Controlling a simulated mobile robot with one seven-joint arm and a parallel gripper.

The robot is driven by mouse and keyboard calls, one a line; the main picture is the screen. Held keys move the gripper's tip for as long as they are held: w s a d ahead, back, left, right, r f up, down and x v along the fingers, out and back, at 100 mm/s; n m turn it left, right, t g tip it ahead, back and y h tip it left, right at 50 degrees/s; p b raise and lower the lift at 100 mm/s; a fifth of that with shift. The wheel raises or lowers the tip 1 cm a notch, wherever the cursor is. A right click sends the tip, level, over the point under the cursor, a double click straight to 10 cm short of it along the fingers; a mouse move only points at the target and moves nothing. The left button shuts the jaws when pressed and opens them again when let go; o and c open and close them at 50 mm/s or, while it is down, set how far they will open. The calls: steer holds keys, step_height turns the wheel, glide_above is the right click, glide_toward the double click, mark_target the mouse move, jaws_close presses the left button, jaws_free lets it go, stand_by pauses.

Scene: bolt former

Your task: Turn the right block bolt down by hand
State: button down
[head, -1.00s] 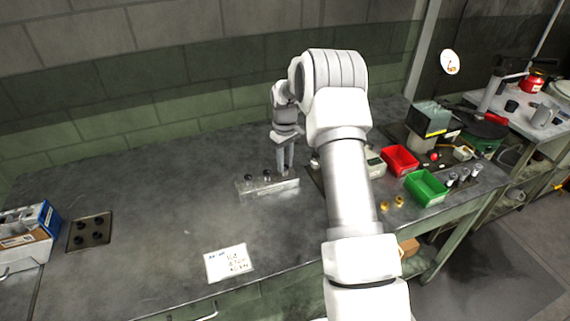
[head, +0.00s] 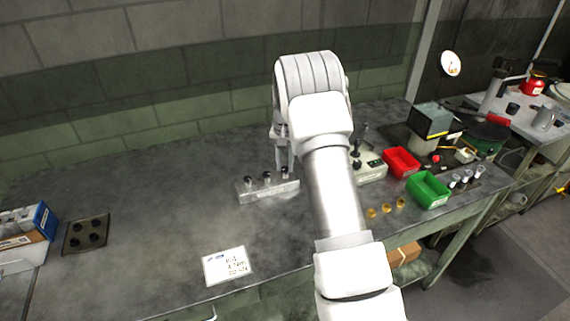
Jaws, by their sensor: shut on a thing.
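The pale metal block (head: 267,192) lies on the grey workbench, left of my arm. Three dark-headed bolts stand upright in a row in it: the left bolt (head: 249,181), the middle bolt (head: 267,177) and the right block bolt (head: 284,172). My gripper (head: 284,168) points down at the block's right end, with its fingers shut on the right block bolt. The bolt's dark head shows between or just below the fingertips. My wrist is partly hidden behind my arm.
A grey device (head: 370,168) stands close right of my arm. A white card (head: 227,265) lies in front. The bench's left middle is clear.

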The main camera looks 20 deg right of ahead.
mark_target(285, 168)
steer(key=shift+r+m, duration=0.1)
steer(key=shift+m, duration=1)
steer(key=c, duration=0.6)
jaws_free()
steer(key=shift+c, duration=0.2)
step_height(285, 168, up, 17)
steer(key=shift+r+p, duration=0.15)
steer(key=shift+p, duration=0.15)
